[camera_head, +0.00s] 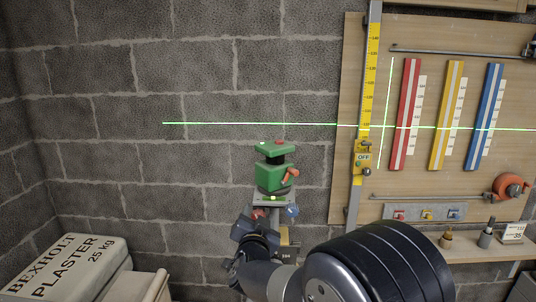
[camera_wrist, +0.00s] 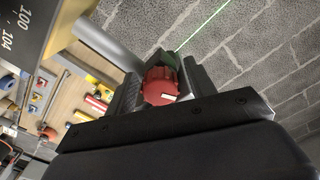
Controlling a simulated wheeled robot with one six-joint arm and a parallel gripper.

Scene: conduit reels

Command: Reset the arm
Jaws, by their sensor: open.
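My gripper (camera_head: 256,229) is at the lower middle in the head view, just below a green laser level (camera_head: 271,178) on a stand. In the wrist view my gripper (camera_wrist: 160,88) is open, with a finger on each side of a red knob (camera_wrist: 160,86) with a white mark. I cannot tell whether the fingers touch it. A green part shows behind the knob. The level has an orange lever (camera_head: 290,176) at its right side. My wrist hides much of the stand.
A bright green line crosses the block wall (camera_head: 160,60). To the right, a yellow scale (camera_head: 370,85) carries a slider marked OFF (camera_head: 362,158). A board (camera_head: 435,185) holds red, yellow and blue strips above a shelf (camera_head: 470,248). Plaster bags (camera_head: 70,265) lie at lower left.

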